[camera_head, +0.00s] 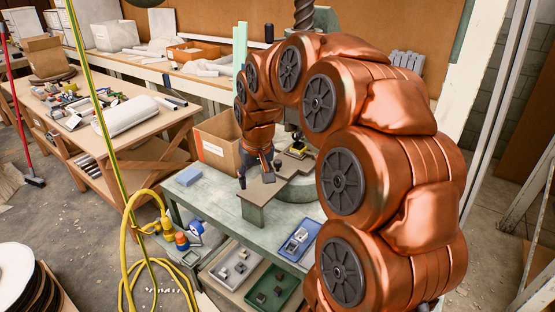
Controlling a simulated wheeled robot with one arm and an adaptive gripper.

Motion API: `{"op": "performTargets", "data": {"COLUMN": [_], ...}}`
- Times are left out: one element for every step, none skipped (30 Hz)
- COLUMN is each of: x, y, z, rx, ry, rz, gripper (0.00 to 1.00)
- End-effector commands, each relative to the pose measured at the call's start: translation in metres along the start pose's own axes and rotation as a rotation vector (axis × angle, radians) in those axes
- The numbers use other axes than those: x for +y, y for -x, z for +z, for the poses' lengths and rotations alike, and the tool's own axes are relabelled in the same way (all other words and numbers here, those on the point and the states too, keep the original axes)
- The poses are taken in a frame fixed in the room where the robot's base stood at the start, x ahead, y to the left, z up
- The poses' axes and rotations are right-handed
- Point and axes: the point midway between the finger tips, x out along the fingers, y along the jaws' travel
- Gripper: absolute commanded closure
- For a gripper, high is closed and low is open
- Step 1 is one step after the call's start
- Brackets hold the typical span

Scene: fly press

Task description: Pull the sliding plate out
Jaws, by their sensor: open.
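The fly press stands on a green-topped bench (205,215), mostly hidden behind my copper arm. Its screw (303,14) shows above the arm. A flat brownish plate (266,190), which looks like the sliding plate, extends toward the front left from under the press, over a grey-green support (254,212). A small yellow and black piece (297,151) sits at its far end by the press. My gripper (258,174) is open and points down over the plate's near-left part. Whether its fingers touch the plate I cannot tell.
A cardboard box (217,146) stands behind the plate. A blue block (188,176) lies on the bench's left, and a blue tray (299,241) near its front right. Grey (236,267) and green (273,289) trays sit on the lower shelf. A yellow hose (128,245) hangs at the left.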

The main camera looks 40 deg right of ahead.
Motion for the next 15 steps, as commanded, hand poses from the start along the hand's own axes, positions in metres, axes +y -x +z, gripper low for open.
{"op": "performTargets", "data": {"x": [0.011,0.017,0.026,0.034,0.041,0.050,0.057,0.065,0.074,0.080,0.086,0.093,0.098,0.102,0.107], "y": [-0.003,-0.005,-0.008,-0.010,-0.011,-0.014,-0.016,-0.018,-0.020,-0.021,-0.023,-0.025,-0.026,-0.027,-0.028], "z": [-0.015,-0.025,-0.037,-0.045,-0.053,-0.063,-0.070,-0.077,-0.085,-0.090,-0.095,-0.100,-0.104,-0.107,-0.111], "rx": [0.016,0.029,0.045,0.057,0.068,0.081,0.091,0.100,0.112,0.120,0.127,0.135,0.141,0.146,0.153], "ry": [-0.022,-0.034,-0.052,-0.064,-0.076,-0.092,-0.104,-0.116,-0.129,-0.138,-0.147,-0.157,-0.165,-0.171,-0.179], "rz": [0.005,0.007,0.011,0.015,0.019,0.024,0.028,0.033,0.040,0.044,0.048,0.052,0.055,0.058,0.062], "gripper": [0.47,0.47,0.47,0.47,0.47,0.47,0.47,0.47,0.47,0.47,0.47,0.47,0.47,0.47,0.47]}}
